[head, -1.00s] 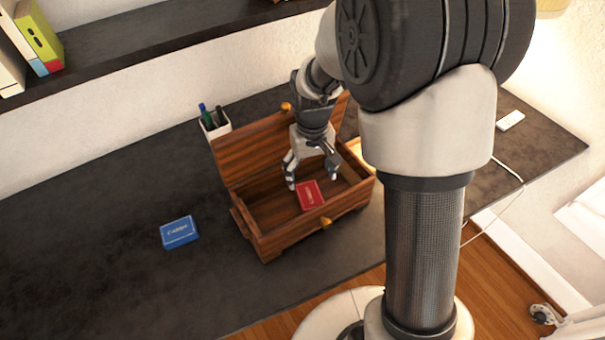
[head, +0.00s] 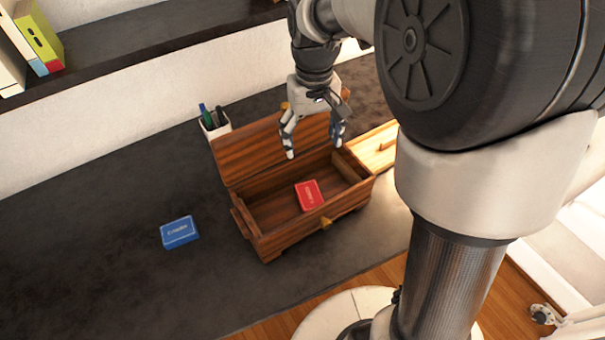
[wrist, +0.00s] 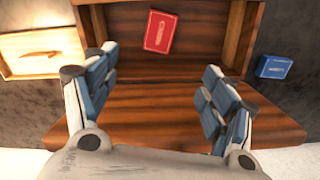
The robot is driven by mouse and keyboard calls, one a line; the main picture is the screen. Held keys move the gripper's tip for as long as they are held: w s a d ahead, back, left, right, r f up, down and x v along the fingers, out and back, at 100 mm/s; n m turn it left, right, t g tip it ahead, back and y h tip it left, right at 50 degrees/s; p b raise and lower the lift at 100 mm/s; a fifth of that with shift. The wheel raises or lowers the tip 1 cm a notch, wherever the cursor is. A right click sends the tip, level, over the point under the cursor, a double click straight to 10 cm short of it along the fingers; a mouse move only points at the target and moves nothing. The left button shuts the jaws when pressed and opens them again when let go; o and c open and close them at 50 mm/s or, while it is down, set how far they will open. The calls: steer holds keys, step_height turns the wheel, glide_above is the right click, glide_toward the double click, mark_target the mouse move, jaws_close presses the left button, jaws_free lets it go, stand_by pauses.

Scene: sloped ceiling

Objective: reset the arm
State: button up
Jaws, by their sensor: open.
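My gripper (head: 315,148) is open and empty, raised above the back part of the open wooden chest in the head view. In the wrist view its two fingers (wrist: 158,90) are spread wide with nothing between them. My arm comes in from the right of the head view and hides part of the desk.
The wooden chest (head: 262,232) has its lid tilted back and a red card box (head: 309,195) lying inside. A blue card box (head: 179,232) lies left of it. A pen cup (head: 215,124) stands behind. A light wooden box (head: 374,152) is right. A dark shelf (head: 150,38) runs above.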

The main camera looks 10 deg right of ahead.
steer(key=s+r+t, duration=0.2)
steer(key=s+r, duration=0.1)
steer(key=s, duration=0.7)
steer(key=s+r+t, duration=0.2)
steer(key=s+r, duration=0.1)
steer(key=s, duration=0.8)
steer(key=shift+s+r+m+t, duration=0.15)
steer(key=shift+s+m+t, duration=0.05)
steer(key=shift+m+t, duration=0.1)
steer(key=shift+d, duration=0.1)
